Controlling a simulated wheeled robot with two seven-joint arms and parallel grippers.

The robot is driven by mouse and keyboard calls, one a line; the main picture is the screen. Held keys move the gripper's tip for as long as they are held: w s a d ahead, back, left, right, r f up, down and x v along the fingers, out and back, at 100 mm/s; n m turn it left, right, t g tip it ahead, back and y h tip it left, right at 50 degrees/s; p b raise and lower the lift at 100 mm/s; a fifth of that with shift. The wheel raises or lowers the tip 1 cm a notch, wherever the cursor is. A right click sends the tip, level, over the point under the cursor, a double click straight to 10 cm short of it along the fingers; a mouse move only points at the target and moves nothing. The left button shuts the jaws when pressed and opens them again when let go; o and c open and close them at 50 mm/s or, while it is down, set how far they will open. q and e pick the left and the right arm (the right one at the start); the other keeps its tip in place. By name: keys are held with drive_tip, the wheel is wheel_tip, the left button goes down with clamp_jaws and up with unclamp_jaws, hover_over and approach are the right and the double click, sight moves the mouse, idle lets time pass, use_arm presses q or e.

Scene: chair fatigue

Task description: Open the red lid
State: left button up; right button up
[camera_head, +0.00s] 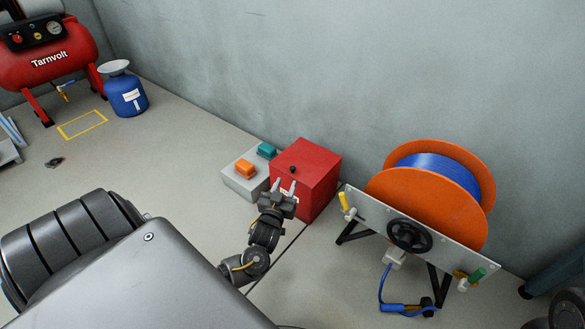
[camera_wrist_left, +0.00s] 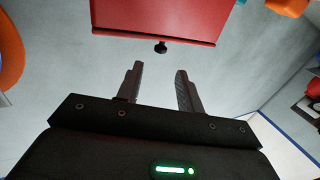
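The red lid (camera_head: 312,160) is a boxy red cover with a small black knob (camera_head: 292,170) near its front edge. It looks shut, next to a grey box. My left gripper (camera_head: 284,188) is in front of the lid, its two fingers apart and pointing at the knob side. In the left wrist view the red lid (camera_wrist_left: 165,17) fills the top, with the black knob (camera_wrist_left: 160,47) just beyond the open fingers (camera_wrist_left: 160,72). Nothing is between the fingers. What lies under the lid is hidden. My right gripper is not in view.
The grey box (camera_head: 240,186) carries an orange button (camera_head: 245,169) and a teal button (camera_head: 267,150). An orange reel (camera_head: 430,200) with blue hose stands right of the lid. A red compressor (camera_head: 50,60) and blue canister (camera_head: 125,98) stand far left. A grey wall rises behind.

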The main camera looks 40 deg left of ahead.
sight(292, 169)
use_arm(q)
drive_tip(key=b+x, duration=0.4)
drive_tip(key=x, duration=0.4)
drive_tip(key=shift+w+f, duration=0.2)
drive_tip(key=shift+w+a+r, duration=0.15)
drive_tip(key=shift+w+a, duration=0.05)
drive_tip(key=shift+w, duration=0.2)
clamp_jaws()
